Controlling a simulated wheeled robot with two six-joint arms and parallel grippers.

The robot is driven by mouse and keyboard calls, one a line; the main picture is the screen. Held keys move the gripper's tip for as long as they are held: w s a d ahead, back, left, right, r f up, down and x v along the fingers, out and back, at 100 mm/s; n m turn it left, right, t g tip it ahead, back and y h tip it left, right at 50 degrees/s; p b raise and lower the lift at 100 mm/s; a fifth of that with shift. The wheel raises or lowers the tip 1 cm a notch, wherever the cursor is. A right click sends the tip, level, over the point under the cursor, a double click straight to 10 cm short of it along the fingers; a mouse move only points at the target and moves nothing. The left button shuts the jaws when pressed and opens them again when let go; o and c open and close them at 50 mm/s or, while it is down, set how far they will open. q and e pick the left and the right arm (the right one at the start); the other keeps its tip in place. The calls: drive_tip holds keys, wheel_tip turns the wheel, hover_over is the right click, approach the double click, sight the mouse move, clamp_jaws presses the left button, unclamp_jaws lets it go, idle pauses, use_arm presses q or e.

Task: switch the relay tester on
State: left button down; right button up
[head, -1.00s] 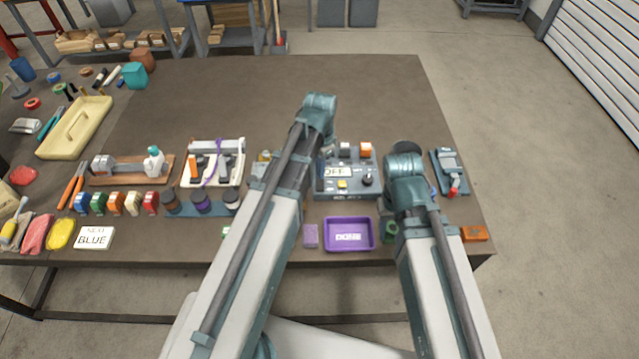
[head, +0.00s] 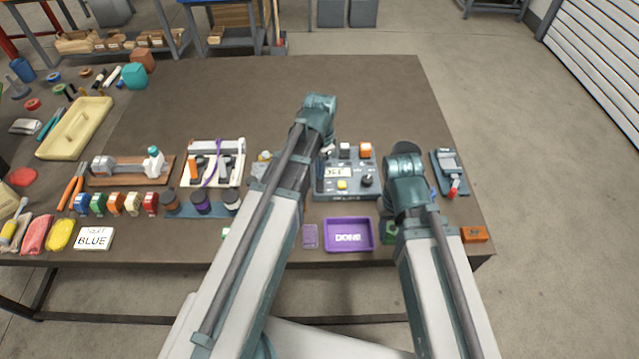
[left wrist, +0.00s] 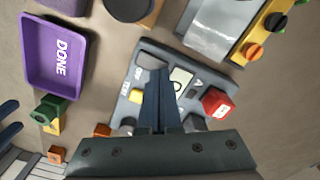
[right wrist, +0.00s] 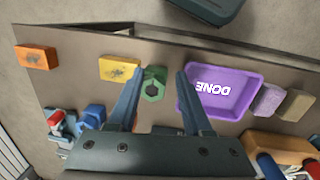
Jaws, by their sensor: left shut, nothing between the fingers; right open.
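The relay tester (head: 332,194) is a grey panel box near the table's front, with a small white display (head: 336,172), a yellow button (head: 342,185) and a black knob (head: 367,180). My left arm covers its left side in the head view. In the left wrist view the display shows again (left wrist: 181,80), beside my left gripper (left wrist: 160,71). That gripper is shut and empty, its tips over the panel near a grey part (left wrist: 150,61); contact cannot be told. The display's letters are not clearly readable. My right gripper (right wrist: 160,72) is open and empty above the table's front.
A purple DONE tray (head: 371,220) lies in front of the tester. A green part (right wrist: 153,84) lies beside the tray, and an orange block (head: 474,234) sits at the right corner. A meter (head: 449,160) lies to the right.

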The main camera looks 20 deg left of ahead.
sight(321, 183)
use_arm(q)
drive_tip(key=shift+f+b, duration=0.9)
use_arm(e)
drive_tip(key=shift+f, duration=0.9)
drive_tip(key=shift+r, duration=0.1)
use_arm(q)
wheel_tip(321, 183, up, 7)
drive_tip(key=p, duration=0.7)
use_arm(e)
wheel_tip(321, 183, up, 7)
use_arm(q)
drive_tip(key=shift+s+d, duration=0.25)
drive_tip(key=shift+s, duration=0.05)
drive_tip(key=s+d+n, duration=0.2)
drive_tip(key=s+d, duration=0.2)
drive_tip(key=s, duration=0.3)
drive_tip(key=s+d+n+y, duration=0.1)
drive_tip(key=s+d+n, duration=0.2)
drive_tip(key=s+d, duration=0.2)
drive_tip(key=shift+s+d, duration=0.25)
drive_tip(key=shift+s, duration=0.65)
